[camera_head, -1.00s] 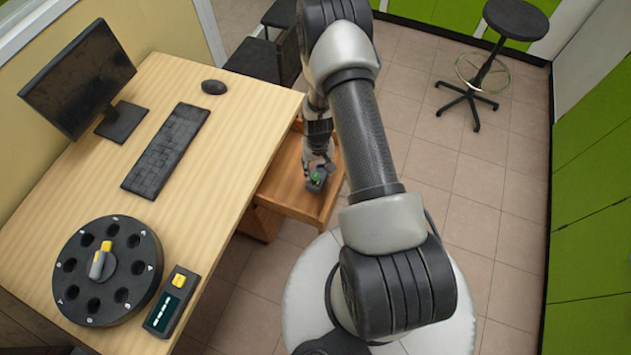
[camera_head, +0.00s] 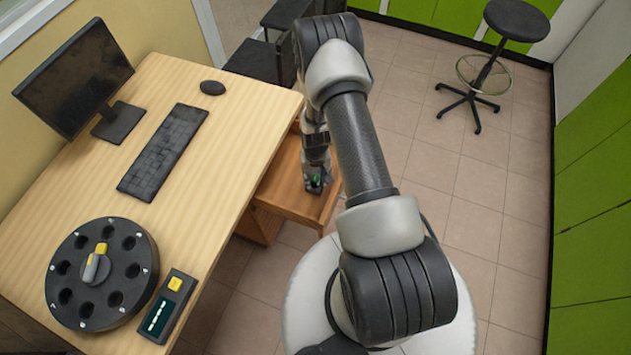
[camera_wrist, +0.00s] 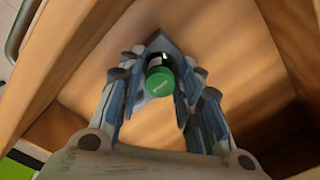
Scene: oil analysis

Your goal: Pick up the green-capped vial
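The green-capped vial (camera_wrist: 161,81) shows in the wrist view with its cap facing the camera, in or just in front of a small dark holder (camera_wrist: 163,43). In the head view its green cap (camera_head: 315,178) is a small spot in the open wooden drawer (camera_head: 282,192). My gripper (camera_wrist: 162,76) points down into the drawer, with one finger on each side of the vial. The fingers look open, with narrow gaps beside the cap. My gripper (camera_head: 316,172) partly hides the vial in the head view. The vial's lower body is mostly hidden.
The drawer's wooden walls (camera_wrist: 75,55) stand close around my gripper. The desk (camera_head: 215,165) is beside it on the left, with a keyboard (camera_head: 163,153), a monitor (camera_head: 78,80), a round black carousel (camera_head: 75,245) and a small display device (camera_head: 168,305).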

